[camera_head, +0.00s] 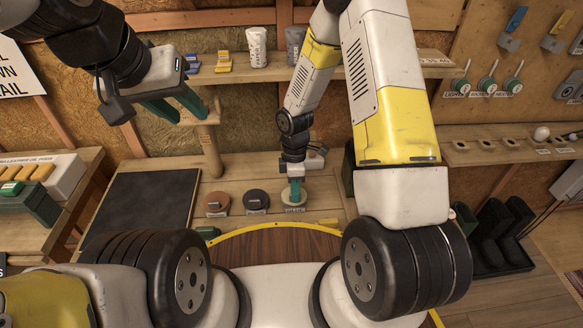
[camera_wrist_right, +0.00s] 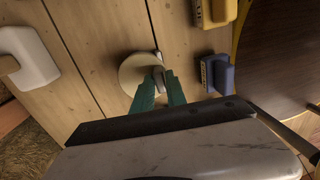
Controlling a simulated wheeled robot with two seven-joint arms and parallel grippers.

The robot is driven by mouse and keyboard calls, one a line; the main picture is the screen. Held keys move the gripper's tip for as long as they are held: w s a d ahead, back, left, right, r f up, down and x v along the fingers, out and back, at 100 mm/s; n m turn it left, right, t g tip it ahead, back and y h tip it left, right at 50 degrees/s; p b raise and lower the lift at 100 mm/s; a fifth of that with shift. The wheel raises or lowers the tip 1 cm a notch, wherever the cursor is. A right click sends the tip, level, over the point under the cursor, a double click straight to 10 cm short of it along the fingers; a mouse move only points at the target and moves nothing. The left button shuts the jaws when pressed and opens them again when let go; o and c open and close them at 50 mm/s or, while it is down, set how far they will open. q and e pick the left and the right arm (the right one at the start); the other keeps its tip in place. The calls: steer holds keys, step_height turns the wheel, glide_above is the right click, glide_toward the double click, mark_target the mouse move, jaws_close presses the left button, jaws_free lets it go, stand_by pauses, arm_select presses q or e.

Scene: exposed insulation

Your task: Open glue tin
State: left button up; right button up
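A pale round tin or lid (camera_head: 291,198) sits on the wooden bench with a small label in front, too small to read. It shows in the right wrist view as a cream disc (camera_wrist_right: 133,76). My right gripper (camera_head: 295,188) points down at it. Its green fingertips (camera_wrist_right: 160,78) are close together over the disc's edge, around a small grey-white piece; whether they press on it is unclear. A brown round tin (camera_head: 216,201) and a dark one (camera_head: 256,199) stand to the left. My left gripper (camera_head: 177,108) is raised, its green fingers apart and empty.
A dark mat (camera_head: 140,208) covers the bench's left part. In the right wrist view, a blue block (camera_wrist_right: 218,73) and a yellow block (camera_wrist_right: 214,12) lie near the disc. A wooden post (camera_head: 209,150) stands below my left gripper.

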jaws_close()
steer(key=shift+r, duration=0.1)
stand_by(1.2)
steer(key=shift+w+r, duration=0.55)
steer(key=shift+w, duration=0.15)
steer(key=shift+w+r, duration=0.5)
steer(key=shift+w, duration=0.2)
steer(key=shift+w+d+r, duration=0.15)
steer(key=shift+w+r, duration=0.15)
steer(key=shift+w, duration=0.5)
steer(key=o, duration=0.5)
jaws_free()
steer(key=shift+w+f, duration=0.1)
